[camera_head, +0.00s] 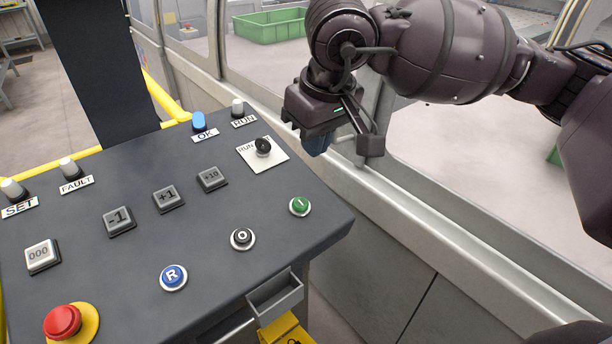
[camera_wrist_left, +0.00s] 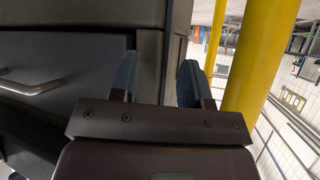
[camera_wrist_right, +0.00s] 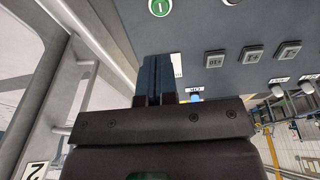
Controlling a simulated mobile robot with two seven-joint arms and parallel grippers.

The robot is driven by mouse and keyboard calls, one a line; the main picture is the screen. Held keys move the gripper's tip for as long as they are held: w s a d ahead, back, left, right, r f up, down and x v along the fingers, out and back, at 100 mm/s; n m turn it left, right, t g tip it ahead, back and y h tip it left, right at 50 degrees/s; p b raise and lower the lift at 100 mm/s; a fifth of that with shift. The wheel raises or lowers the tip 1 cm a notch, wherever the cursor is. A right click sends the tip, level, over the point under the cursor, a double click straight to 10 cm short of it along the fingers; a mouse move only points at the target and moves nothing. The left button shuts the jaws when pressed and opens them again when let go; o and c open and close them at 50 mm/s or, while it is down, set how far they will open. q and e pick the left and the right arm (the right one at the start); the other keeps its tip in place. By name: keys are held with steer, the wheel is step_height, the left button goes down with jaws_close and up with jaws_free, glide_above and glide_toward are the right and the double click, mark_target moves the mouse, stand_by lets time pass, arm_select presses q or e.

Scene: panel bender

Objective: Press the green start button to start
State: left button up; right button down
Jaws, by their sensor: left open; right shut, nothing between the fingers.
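The green start button (camera_head: 300,205), marked with a white "I", sits near the right edge of the dark control panel (camera_head: 250,200). It also shows at the top of the right wrist view (camera_wrist_right: 159,6). My right gripper (camera_head: 318,146) is shut and empty, beyond the panel's right edge and apart from the button. Its blue fingers also show closed together in the right wrist view (camera_wrist_right: 159,75). My left gripper is outside the head view. In the left wrist view (camera_wrist_left: 158,82) its blue fingers are apart with nothing between them, beside the dark cabinet.
The black O button (camera_head: 242,238), blue R button (camera_head: 173,276) and red emergency stop (camera_head: 62,322) share the panel. A rotary switch (camera_head: 263,147) lies behind the green button. A metal rail runs right of the panel. A yellow post (camera_wrist_left: 262,70) stands near my left gripper.

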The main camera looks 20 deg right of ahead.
mark_target(301, 203)
steer(key=p+x, duration=0.1)
steer(key=x, duration=1)
steer(key=shift+f, duration=0.4)
steer(key=shift+p+x, duration=0.4)
steer(key=shift+x, duration=0.6)
steer(key=shift+a, duration=0.1)
